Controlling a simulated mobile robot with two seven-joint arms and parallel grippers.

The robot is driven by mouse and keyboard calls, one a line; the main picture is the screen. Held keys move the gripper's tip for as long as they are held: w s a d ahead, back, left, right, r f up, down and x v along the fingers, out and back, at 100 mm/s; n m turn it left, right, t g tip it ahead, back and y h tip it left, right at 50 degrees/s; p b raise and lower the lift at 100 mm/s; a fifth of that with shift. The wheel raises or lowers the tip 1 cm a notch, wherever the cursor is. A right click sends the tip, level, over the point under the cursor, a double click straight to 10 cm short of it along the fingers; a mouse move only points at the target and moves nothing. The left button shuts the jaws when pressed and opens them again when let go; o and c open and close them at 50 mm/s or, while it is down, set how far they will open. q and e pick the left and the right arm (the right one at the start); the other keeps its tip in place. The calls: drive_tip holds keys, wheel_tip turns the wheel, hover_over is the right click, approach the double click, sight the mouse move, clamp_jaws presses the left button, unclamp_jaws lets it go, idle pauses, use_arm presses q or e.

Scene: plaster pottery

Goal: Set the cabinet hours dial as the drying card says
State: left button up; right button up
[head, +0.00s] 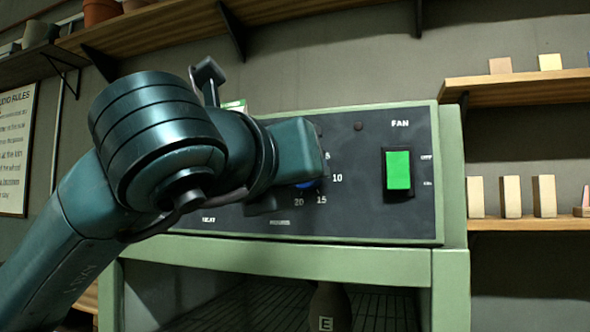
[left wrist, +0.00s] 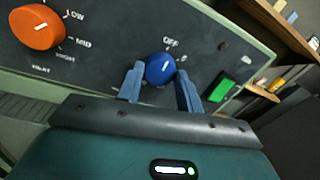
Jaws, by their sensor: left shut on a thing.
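The hours dial is a blue knob (left wrist: 160,68) on the dark cabinet panel (head: 360,215). In the left wrist view my left gripper's fingers (left wrist: 160,82) are closed on both sides of the knob. The knob's white mark points roughly up toward the OFF label; its exact setting is unclear. A card edge (head: 235,106) shows on the cabinet top behind my arm; its text is not readable. My right gripper is out of view.
An orange heat knob (left wrist: 38,27) sits left of the blue one. A green fan switch (head: 398,170) is at the panel's right. A pot marked E (head: 329,308) stands in the open cabinet below. Shelves with blocks (head: 512,196) are at the right.

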use_arm(q)
drive_tip(key=shift+c, duration=1.4)
